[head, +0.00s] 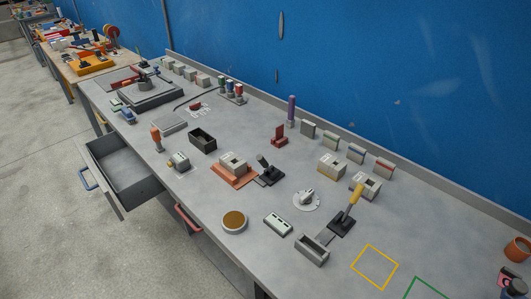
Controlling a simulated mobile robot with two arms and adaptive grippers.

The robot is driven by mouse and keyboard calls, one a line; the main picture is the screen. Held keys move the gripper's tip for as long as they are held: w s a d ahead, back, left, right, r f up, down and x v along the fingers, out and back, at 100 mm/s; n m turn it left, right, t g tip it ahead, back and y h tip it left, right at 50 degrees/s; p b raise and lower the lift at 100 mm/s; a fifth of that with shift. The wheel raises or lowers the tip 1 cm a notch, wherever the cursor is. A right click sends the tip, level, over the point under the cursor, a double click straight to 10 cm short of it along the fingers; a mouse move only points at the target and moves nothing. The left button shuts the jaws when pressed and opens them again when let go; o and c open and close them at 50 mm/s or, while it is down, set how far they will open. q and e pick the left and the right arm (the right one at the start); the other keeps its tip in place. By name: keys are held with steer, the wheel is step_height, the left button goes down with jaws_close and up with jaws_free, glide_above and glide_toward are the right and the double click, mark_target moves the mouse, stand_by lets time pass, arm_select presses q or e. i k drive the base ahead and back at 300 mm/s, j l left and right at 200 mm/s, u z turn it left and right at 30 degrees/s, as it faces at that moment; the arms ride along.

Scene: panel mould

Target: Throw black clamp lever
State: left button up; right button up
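The black clamp lever (264,162) stands near the middle of the grey workbench. Its handle leans up and to the left from a small dark base. It is just right of a grey block (233,163) that sits on an orange-brown plate (234,178). A second lever with a yellow handle (356,194) stands on a black base farther right. Neither of my grippers is in view.
A grey drawer (121,173) stands open at the bench's left front. A dark open box (203,140), white dial (306,199), round brown-topped disc (234,221) and grey tray (312,249) surround the lever. A blue wall (350,70) runs behind the bench.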

mark_target(261, 160)
steer(key=z, duration=0.25)
steer(key=i+j+z, duration=0.1)
steer(key=j+z, duration=1)
steer(key=i+l, duration=0.05)
